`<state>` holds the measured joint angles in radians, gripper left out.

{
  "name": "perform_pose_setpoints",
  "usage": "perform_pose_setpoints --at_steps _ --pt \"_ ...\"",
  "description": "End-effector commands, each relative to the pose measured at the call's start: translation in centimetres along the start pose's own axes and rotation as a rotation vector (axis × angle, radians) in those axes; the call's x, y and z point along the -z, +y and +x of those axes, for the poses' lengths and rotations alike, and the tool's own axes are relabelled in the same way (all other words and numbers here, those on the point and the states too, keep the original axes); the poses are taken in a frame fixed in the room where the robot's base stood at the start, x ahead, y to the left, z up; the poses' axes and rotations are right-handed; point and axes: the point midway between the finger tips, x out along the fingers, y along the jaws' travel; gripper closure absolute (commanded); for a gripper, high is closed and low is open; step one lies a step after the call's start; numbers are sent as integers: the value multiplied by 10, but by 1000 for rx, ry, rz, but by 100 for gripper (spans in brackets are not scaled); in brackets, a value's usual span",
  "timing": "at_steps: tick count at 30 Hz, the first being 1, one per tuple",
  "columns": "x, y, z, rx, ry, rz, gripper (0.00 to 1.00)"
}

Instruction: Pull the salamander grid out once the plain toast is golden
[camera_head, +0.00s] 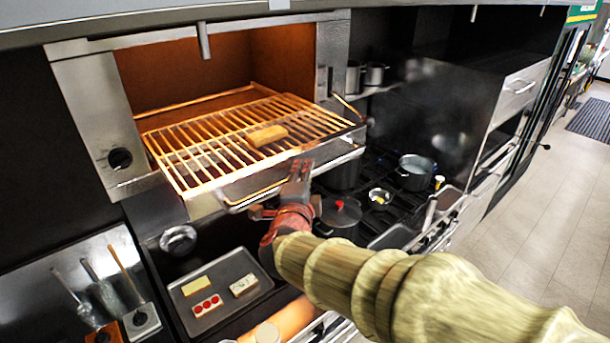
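The salamander grid (205,160) sticks out of the lit salamander (185,72), its bars glowing orange. One plain toast (267,136) lies on it toward the front right, its top golden tan under the warm light. The grid's front handle (245,202) runs along its near edge. My gripper (298,170) is at the right part of this handle, its fingers close together on the bar. The fingertips are small and partly hidden, but they look shut on it.
A dark tray (237,266) below holds a plain slice, a tomato-topped slice and a speckled slice. A hob with a lidded pan (340,211) and a pot (415,172) lies right of my arm. Utensil holders (141,321) stand at lower left.

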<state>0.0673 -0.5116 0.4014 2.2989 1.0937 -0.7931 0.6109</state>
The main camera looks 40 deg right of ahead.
Motion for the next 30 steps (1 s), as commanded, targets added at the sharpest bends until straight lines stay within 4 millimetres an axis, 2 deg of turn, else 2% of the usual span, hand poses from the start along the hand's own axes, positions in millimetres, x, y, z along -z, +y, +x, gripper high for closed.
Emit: perform_pose_setpoints --at_steps 14,17,30 --pt "-1 -2 -5 3 -2 1 64" --pt "-1 -2 -16 5 -3 1 64" --pt "-2 -2 -84 5 -6 2 64"
